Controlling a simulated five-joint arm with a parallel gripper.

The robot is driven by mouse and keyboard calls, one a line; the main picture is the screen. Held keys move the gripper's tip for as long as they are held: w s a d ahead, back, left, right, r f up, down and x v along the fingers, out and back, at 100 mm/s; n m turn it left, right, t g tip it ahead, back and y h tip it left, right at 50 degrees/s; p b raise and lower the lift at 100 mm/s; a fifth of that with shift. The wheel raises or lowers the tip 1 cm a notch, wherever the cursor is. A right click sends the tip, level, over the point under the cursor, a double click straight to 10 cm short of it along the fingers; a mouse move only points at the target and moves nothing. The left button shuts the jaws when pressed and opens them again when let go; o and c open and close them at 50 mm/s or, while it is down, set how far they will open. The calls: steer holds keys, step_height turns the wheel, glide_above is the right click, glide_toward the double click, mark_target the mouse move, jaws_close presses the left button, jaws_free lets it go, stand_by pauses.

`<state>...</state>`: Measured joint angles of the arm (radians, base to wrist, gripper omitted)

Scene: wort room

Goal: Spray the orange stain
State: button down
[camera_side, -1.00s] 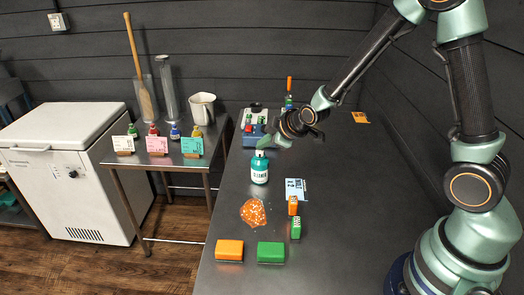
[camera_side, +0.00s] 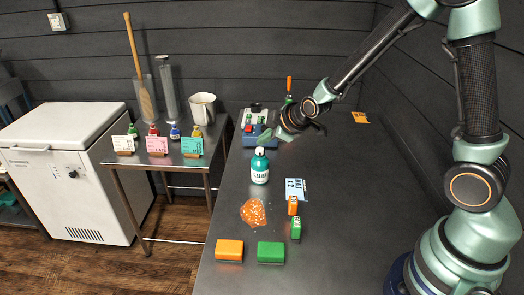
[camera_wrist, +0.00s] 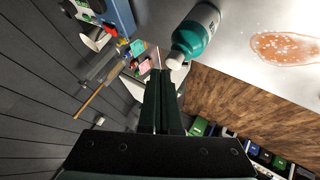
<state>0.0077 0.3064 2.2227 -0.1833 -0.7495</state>
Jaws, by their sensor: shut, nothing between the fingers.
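The orange stain (camera_side: 253,212) lies flat on the steel table, with pale specks in it. It also shows at the right of the wrist view (camera_wrist: 287,47). A teal bottle (camera_side: 260,170) with a white label and a pale cap stands upright just behind the stain. In the wrist view the bottle (camera_wrist: 192,38) is beside the fingertips, apart from them as far as I can tell. My gripper (camera_side: 268,137) is shut and empty, up behind the bottle. Its two closed fingers (camera_wrist: 161,75) show in the wrist view.
An orange sponge (camera_side: 229,250) and a green sponge (camera_side: 271,252) lie at the table's front. A blue device (camera_side: 258,133) stands behind my gripper.

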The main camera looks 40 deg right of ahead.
mark_target(264, 157)
step_height(264, 157, up, 5)
steer(key=shift+r, duration=0.1)
stand_by(0.3)
stand_by(0.5)
steer(key=s+r+m+g, duration=0.1)
steer(key=s+r+m, duration=0.3)
steer(key=s, duration=0.6)
steer(key=s+r+m+g, duration=0.2)
steer(key=s+r+m, duration=0.1)
steer(key=s, duration=0.7)
steer(key=shift+s+a+r+m+g, duration=0.2)
steer(key=shift+r+m+g, duration=0.15)
steer(key=shift+m, duration=0.45)
